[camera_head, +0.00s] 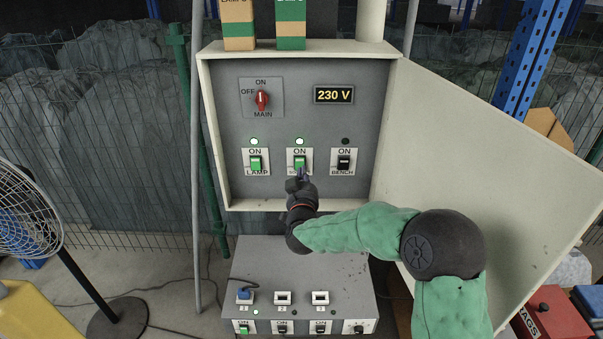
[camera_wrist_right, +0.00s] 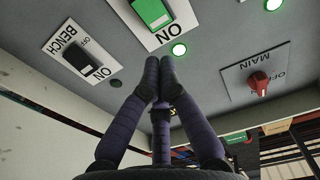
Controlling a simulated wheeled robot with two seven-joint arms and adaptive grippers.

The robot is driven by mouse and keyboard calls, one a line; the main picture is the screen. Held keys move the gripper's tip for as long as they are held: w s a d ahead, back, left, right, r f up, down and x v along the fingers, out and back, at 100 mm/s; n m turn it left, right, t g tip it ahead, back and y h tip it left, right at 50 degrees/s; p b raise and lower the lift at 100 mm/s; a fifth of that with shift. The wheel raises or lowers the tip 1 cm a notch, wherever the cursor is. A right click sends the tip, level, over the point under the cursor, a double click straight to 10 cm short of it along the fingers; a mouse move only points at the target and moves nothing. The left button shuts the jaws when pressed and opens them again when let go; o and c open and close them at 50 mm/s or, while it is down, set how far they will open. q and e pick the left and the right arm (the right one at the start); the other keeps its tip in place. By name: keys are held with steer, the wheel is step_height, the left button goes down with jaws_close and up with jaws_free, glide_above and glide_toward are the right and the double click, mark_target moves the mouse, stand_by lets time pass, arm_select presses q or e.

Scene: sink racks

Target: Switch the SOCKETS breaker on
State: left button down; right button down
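The middle breaker (camera_head: 300,161) on the open panel has a green lever, and its lamp (camera_head: 299,141) glows green. Its label is partly hidden by my gripper, with only the first letters showing. My right gripper (camera_head: 300,174) is at the lower edge of this breaker. In the right wrist view its fingers (camera_wrist_right: 163,78) come together at the tips with nothing between them. The green lever (camera_wrist_right: 152,12) lies just beyond the tips there; I cannot tell whether they touch it. My left gripper is not in view.
The LAMP breaker (camera_head: 256,163) is green with a lit lamp; the BENCH breaker (camera_head: 344,162) is black with a dark lamp. The red MAIN knob (camera_head: 262,99) and a 230 V display (camera_head: 334,95) are above. The cabinet door (camera_head: 490,150) hangs open at right. A grey socket box (camera_head: 300,265) stands below.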

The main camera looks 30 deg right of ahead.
steer(key=r+v, duration=0.1)
steer(key=v, duration=0.6)
steer(key=shift+s+a+r, duration=0.2)
steer(key=shift+r, duration=0.15)
steer(key=shift+d, duration=0.1)
